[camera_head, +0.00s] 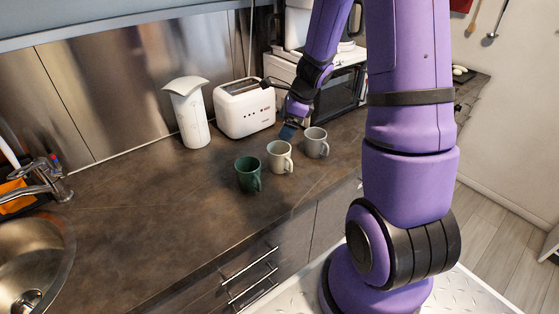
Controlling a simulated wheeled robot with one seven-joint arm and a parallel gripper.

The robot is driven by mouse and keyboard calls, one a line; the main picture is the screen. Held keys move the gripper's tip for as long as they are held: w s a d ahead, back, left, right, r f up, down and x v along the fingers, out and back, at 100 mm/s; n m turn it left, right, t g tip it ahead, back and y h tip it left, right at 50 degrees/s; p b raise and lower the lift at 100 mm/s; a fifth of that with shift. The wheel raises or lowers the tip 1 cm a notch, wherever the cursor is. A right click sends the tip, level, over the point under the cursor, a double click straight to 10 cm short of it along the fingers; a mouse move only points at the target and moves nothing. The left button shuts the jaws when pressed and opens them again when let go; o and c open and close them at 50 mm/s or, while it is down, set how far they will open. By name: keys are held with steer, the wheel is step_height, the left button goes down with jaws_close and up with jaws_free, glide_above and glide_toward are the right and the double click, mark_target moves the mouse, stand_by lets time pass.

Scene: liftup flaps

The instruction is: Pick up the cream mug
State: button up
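The cream mug (279,157) stands upright on the dark counter, between a green mug (248,174) on its left and a grey mug (316,142) on its right. Its handle points to the right and toward the front. My gripper (288,131) is above and just behind the cream mug, close to its rim and pointing down. It looks apart from the mug, but the exact gap is hard to judge. The fingers are small and seen from the side, so their opening does not show.
A white toaster (244,108) and a white pitcher-like container (187,112) stand behind the mugs. A microwave (343,88) is at the back right. A sink (32,262) with a faucet is at the left. The counter (150,215) between sink and mugs is clear.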

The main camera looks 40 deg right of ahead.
mark_target(278, 153)
steer(key=shift+d+f+m, duration=0.35)
steer(key=shift+f+m, duration=0.05)
steer(key=shift+f, duration=0.25)
steer(key=shift+d+f+m, duration=0.35)
steer(key=shift+f+m, duration=0.05)
steer(key=shift+f, duration=0.2)
steer(key=shift+w+f, duration=0.1)
steer(key=shift+f, duration=0.25)
steer(key=shift+d+x, duration=0.1)
steer(key=shift+x, duration=2.45)
steer(key=shift+d+x, duration=0.15)
steer(key=shift+x, duration=2.4)
steer(key=shift+f, duration=0.1)
steer(key=c, duration=0.9)
steer(key=shift+c, duration=0.2)
